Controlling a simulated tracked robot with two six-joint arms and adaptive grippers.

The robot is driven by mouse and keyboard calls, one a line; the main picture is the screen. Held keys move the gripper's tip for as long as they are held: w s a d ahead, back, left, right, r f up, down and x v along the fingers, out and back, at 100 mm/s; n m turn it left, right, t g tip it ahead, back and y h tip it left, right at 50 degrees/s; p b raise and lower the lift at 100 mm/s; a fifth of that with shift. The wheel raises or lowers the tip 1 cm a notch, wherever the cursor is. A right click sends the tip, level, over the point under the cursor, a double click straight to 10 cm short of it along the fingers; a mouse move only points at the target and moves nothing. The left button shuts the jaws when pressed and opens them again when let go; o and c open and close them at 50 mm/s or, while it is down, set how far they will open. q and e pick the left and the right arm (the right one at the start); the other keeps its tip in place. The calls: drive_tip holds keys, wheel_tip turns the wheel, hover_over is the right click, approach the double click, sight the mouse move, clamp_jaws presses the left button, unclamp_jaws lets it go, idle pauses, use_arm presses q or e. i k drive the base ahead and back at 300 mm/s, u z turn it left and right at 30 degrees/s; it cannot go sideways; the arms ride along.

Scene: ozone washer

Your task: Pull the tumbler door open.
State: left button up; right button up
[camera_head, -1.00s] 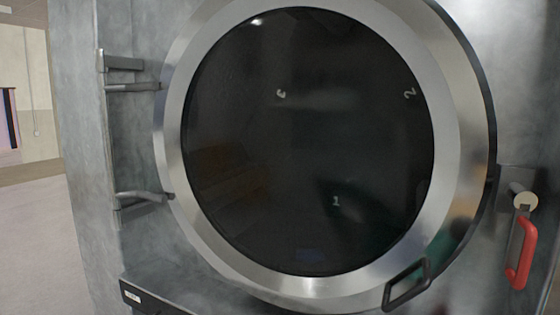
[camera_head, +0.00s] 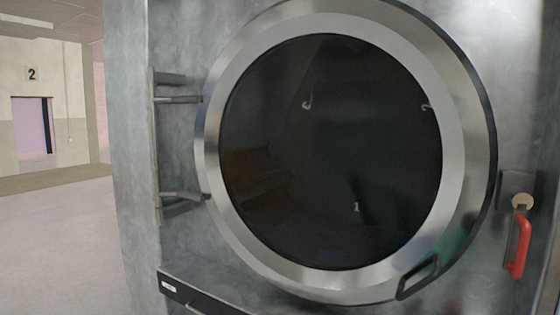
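The round tumbler door (camera_head: 454,150) fills the middle of the view, with a steel ring around dark glass (camera_head: 330,150). It looks shut against the grey machine front. Its hinges (camera_head: 178,197) are on the left side. A dark loop handle (camera_head: 418,278) sits on the ring at the lower right. A red-handled lever (camera_head: 519,245) hangs from a pale round knob on the machine front, right of the door. Neither of my grippers is in view.
A black ledge (camera_head: 205,295) juts out below the door at the lower left. Open floor (camera_head: 60,235) lies left of the machine. Beyond it stand a pale wall marked 2 (camera_head: 32,74) and a doorway (camera_head: 33,128).

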sight(457, 94)
drive_tip(key=u, duration=0.05)
drive_tip(key=i, duration=0.85)
drive_tip(key=z, duration=0.2)
drive_tip(key=k, duration=0.85)
drive_tip(key=u, duration=0.35)
drive_tip(key=i, duration=0.95)
drive_tip(key=z, duration=1.5)
